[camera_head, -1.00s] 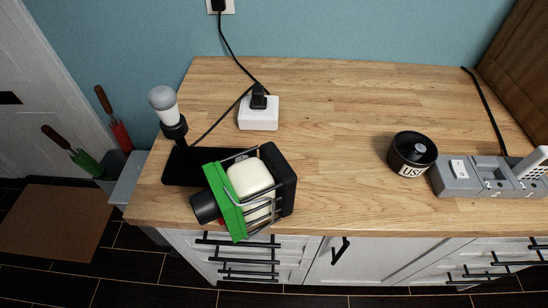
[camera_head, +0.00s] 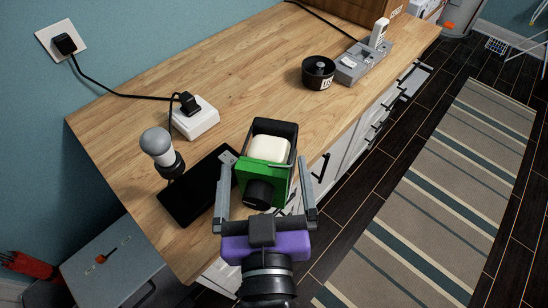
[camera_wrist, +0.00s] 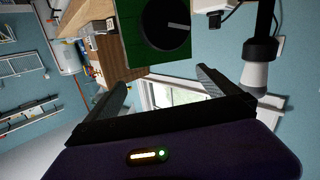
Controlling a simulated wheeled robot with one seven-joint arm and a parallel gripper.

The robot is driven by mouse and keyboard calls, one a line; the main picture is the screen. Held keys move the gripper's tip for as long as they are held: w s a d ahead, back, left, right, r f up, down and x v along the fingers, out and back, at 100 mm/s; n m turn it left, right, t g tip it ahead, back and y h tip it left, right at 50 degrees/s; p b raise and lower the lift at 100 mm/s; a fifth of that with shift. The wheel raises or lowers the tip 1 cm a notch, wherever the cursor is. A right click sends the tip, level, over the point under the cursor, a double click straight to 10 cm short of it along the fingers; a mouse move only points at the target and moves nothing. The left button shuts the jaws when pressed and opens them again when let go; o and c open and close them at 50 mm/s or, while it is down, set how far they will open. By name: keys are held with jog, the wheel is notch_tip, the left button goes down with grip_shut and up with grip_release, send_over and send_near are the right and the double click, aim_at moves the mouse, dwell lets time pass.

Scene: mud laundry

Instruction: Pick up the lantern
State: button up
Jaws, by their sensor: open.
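The lantern (camera_head: 269,151) has a cream globe, a thin wire guard, a green body and a black knob. It sits at the counter's front edge with a black part behind it, which may be its top or handle. My gripper (camera_head: 265,163) is open. In the head view its two grey fingers show on either side of the lantern, with the purple palm in front. In the wrist view the lantern's green face and knob (camera_wrist: 163,22) show at the top, beyond the open fingers. I see no finger clearly touching it.
A flat black tablet-like thing (camera_head: 198,188) lies left of the lantern, with a grey-topped lamp (camera_head: 158,146) behind it. A white power box (camera_head: 194,118) stands farther back. A black tin (camera_head: 318,71) and grey charger (camera_head: 361,65) are to the right. The middle of the counter (camera_head: 245,82) is clear.

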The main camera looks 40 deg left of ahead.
aim_at(269, 147)
jog(key=m+h, duration=0.1)
jog(key=h, duration=0.1)
jog(key=a+m+h, duration=0.1)
jog(key=m, duration=0.1)
jog(key=a+m+h, duration=0.1)
jog(key=h, duration=0.1)
jog(key=shift+w+g+h+p, duration=0.25)
jog(key=shift+g+h+p, duration=0.05)
jog(key=shift+d+f+p+x, duration=0.15)
jog(key=shift+p+x, duration=0.2)
jog(key=shift+x, duration=1.6)
jog(key=shift+d+f+p+x, duration=0.15)
jog(key=shift+p+x, duration=0.15)
jog(key=shift+x, duration=1.6)
jog(key=c, duration=2)
jog(key=shift+o, duration=0.2)
jog(key=shift+r, duration=0.15)
